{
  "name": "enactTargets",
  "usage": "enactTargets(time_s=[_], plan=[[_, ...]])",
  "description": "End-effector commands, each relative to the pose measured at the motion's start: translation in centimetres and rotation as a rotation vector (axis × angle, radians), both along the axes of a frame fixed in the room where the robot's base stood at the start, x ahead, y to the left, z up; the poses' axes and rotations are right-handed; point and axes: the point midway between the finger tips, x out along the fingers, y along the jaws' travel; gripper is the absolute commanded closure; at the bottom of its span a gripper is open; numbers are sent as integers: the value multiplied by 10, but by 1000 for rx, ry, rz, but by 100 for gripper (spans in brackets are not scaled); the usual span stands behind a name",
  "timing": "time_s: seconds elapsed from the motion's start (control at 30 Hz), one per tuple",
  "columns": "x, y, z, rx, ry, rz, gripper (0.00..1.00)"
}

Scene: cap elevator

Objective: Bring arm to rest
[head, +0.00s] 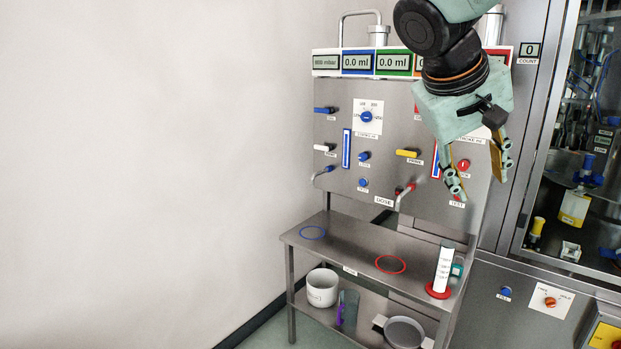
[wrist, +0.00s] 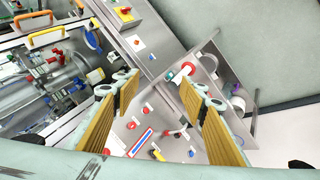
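My gripper (head: 480,180) hangs at the upper right in the head view, in front of the dosing panel (head: 345,100). Its fingers point down and are spread apart with nothing between them. In the wrist view my gripper (wrist: 165,115) also shows open, with its two yellow-padded fingers wide apart and the panel visible between them. My arm reaches in from the top of the head view and hides part of the panel's right side and one of its displays.
Below the panel, a steel table (head: 340,240) carries a white cylinder on a red base (head: 440,290). A white pot (head: 322,287) and a grey pan (head: 404,332) stand on its lower shelf. A glazed cabinet (head: 520,235) stands at right. The left side is clear.

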Motion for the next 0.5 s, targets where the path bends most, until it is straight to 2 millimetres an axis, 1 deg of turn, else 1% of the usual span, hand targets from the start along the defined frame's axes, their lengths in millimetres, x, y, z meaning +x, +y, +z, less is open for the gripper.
enactTargets(time_s=[0.03, 0.1, 0.5], plan=[[-13, 1, -2, 16, 4, -1, 61], [-29, 4, -6, 39, 12, 0, 61], [-120, 25, -31, 177, 46, 9, 61]])
